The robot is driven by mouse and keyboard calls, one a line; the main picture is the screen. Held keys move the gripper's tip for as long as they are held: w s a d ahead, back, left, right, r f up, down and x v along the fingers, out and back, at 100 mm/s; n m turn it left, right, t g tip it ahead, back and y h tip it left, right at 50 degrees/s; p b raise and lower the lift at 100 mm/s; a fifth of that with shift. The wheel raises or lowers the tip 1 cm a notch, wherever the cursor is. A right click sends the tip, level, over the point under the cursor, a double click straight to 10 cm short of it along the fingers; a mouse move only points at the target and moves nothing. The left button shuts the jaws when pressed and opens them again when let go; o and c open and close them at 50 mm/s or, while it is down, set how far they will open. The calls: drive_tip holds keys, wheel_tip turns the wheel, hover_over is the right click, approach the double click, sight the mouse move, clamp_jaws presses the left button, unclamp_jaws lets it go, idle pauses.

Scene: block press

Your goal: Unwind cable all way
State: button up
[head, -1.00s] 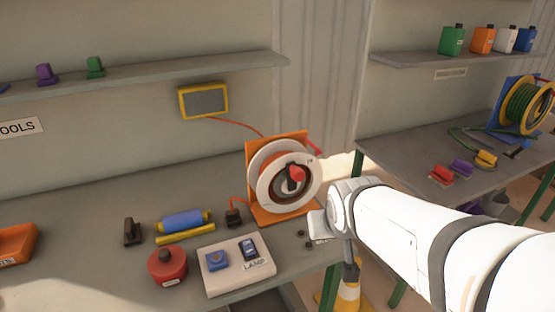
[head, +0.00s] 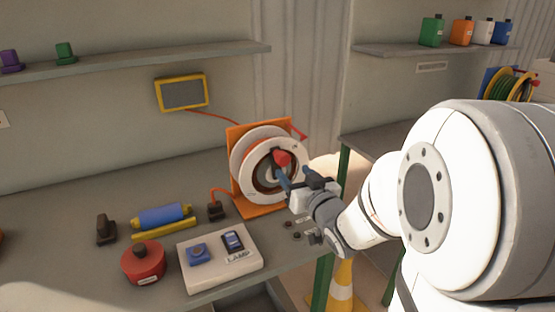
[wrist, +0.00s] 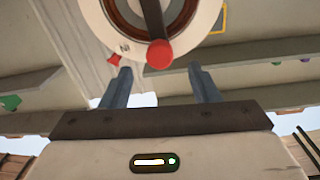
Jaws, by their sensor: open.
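The cable reel (head: 249,177) has white discs on an orange stand and stands at the right end of the workbench. Its crank has a red knob (head: 281,158), which also shows in the wrist view (wrist: 159,54) at the end of a dark arm. An orange-red cable (head: 214,115) runs from the reel up to the yellow-framed panel. My gripper (head: 293,177) is open, its fingers close to the front of the reel, just below the knob. In the wrist view the knob lies beyond and between the two fingertips (wrist: 163,78). I see no contact.
A switch box labelled LAMP (head: 221,258), a red round canister (head: 143,263) and a blue roller (head: 162,217) lie on the bench left of my gripper. A striped cone (head: 342,285) stands on the floor at the bench's end. A second reel (head: 509,84) is at the back right.

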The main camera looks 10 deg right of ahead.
sight(284, 162)
drive_tip(key=shift+w+a+r+p, duration=0.15)
drive_tip(key=shift+w+p, duration=0.45)
drive_tip(key=shift+p, duration=0.4)
drive_tip(key=shift+w+a+r+p, duration=0.15)
drive_tip(key=shift+w+p, duration=0.4)
drive_tip(key=shift+p, duration=0.4)
drive_tip(key=shift+f+x, duration=0.15)
drive_tip(key=shift+x, duration=1.15)
drive_tip(key=shift+f+x, duration=0.1)
drive_tip(key=shift+x, duration=1.2)
drive_tip(key=shift+d, duration=0.1)
drive_tip(key=shift+c, duration=0.3)
clamp_jaws()
